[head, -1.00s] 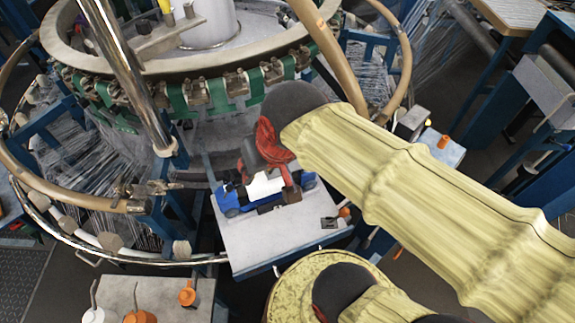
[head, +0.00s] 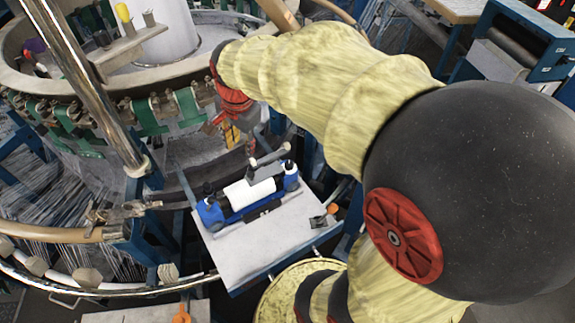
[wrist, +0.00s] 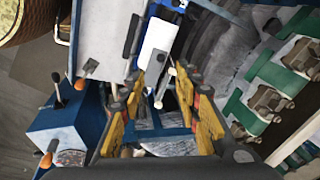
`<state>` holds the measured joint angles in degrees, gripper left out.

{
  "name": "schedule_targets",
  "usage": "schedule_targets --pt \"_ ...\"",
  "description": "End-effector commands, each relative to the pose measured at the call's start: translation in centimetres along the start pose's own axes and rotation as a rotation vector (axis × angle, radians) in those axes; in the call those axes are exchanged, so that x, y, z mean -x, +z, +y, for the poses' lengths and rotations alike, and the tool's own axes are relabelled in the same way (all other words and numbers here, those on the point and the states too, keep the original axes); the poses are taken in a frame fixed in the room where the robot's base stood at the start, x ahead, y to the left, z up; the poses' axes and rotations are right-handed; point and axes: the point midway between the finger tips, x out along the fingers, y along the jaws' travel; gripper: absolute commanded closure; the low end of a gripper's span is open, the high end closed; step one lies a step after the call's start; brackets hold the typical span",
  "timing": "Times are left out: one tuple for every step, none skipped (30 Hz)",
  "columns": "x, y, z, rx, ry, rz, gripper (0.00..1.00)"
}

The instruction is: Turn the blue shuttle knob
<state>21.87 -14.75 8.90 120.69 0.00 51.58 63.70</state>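The blue shuttle (head: 238,209) with a white roll lies on a pale plate at the loom's front. Dark knob-like tops stand at its two blue ends, one at the left (head: 208,189) and one at the right (head: 289,166). A grey bar with a pale end (head: 272,156) rises behind the roll. My gripper (head: 238,138) is beyond the shuttle, pointing down. In the wrist view my gripper (wrist: 162,82) has its yellow fingers spread, with a thin pale rod (wrist: 165,80) showing between them; I cannot tell its depth. The white roll (wrist: 157,40) shows just past the left fingertip.
The loom's ring with green clips (head: 130,112) curves behind my gripper. A shiny metal post (head: 95,85) stands at the left. The pale plate (head: 255,245) has bare room in front of the shuttle. A small dark part with an orange knob (head: 331,209) sits at its right edge.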

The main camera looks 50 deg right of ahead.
Motion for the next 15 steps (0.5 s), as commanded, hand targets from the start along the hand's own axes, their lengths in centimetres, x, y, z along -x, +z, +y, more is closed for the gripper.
schedule_targets --pt "-2.1 -1.7 0.0 -0.111 0.026 -0.003 0.67" --pt "-3.1 -2.6 -0.1 -0.181 0.039 -0.004 0.67" --pt "-4.4 -3.9 -0.1 -0.275 0.056 -0.004 0.67" --pt "-5.4 -4.8 -0.1 -0.344 0.069 -0.004 0.67" --pt "-6.3 -5.8 0.0 -0.416 0.081 -0.002 0.67" --pt "-7.7 -7.1 0.1 -0.509 0.098 0.000 0.67" --pt "-8.7 -8.0 0.3 -0.579 0.111 0.002 0.67" --pt "-9.8 -9.0 0.5 -0.649 0.124 0.004 0.67" --pt "-11.2 -10.3 0.8 -0.742 0.140 0.009 0.67" --pt "-12.2 -11.2 1.1 -0.810 0.153 0.012 0.67" --pt "-13.3 -12.1 1.4 -0.879 0.164 0.016 0.67" --pt "-14.6 -13.2 1.9 -0.963 0.179 0.022 0.67" --pt "-15.5 -14.0 2.3 -1.024 0.190 0.026 0.67" --pt "-16.4 -14.8 2.6 -1.080 0.199 0.031 0.67" --pt "-17.5 -15.6 3.1 -1.149 0.212 0.036 0.67"
